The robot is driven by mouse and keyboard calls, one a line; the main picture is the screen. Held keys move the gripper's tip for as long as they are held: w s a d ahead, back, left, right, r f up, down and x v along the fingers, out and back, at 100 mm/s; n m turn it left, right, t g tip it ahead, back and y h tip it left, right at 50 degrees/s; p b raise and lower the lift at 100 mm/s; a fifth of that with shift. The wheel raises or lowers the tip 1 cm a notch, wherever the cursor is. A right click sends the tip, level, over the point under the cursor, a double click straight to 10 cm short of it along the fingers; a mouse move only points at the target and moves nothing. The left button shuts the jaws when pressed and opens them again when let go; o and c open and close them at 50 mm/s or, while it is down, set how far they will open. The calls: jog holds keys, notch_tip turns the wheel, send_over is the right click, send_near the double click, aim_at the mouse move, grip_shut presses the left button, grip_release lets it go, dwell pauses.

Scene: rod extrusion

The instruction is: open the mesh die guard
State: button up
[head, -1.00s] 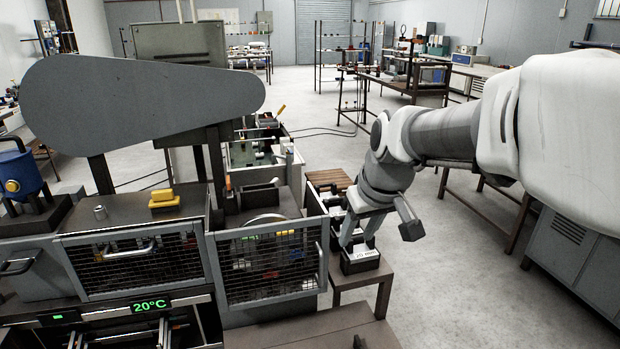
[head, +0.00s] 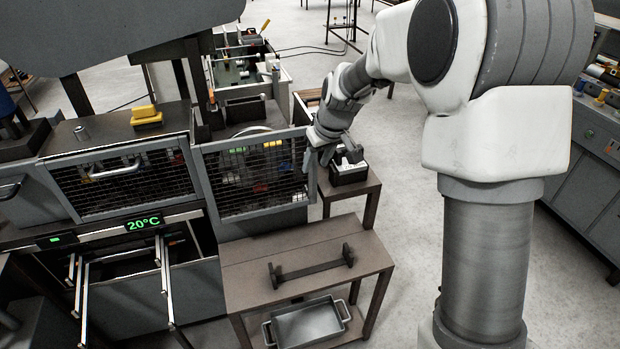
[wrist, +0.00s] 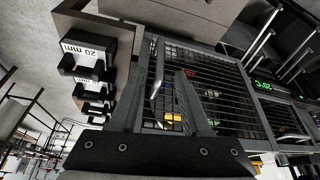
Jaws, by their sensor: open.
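The mesh die guard (head: 255,178) is the right of two framed wire-mesh panels on the machine's front, and it looks closed. It fills the middle of the wrist view (wrist: 225,100). A pale bar handle (wrist: 157,75) runs along its edge there. My gripper (head: 309,160) is at the guard's right edge in the head view. In the wrist view my gripper (wrist: 168,72) is open, with its two fingers pointing at the mesh and the handle appearing between them. Whether a finger touches the handle or mesh I cannot tell. Colored parts show dimly behind the mesh.
A second mesh panel (head: 125,178) with its own handle is to the left. A low table (head: 240,290) with a dark bar (head: 312,270) stands below the guard. A stand with a black block (head: 348,174) is just right of my gripper. Open floor lies further right.

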aim_at(311, 174)
jog(key=x, duration=0.8)
grip_shut()
dwell(1.3)
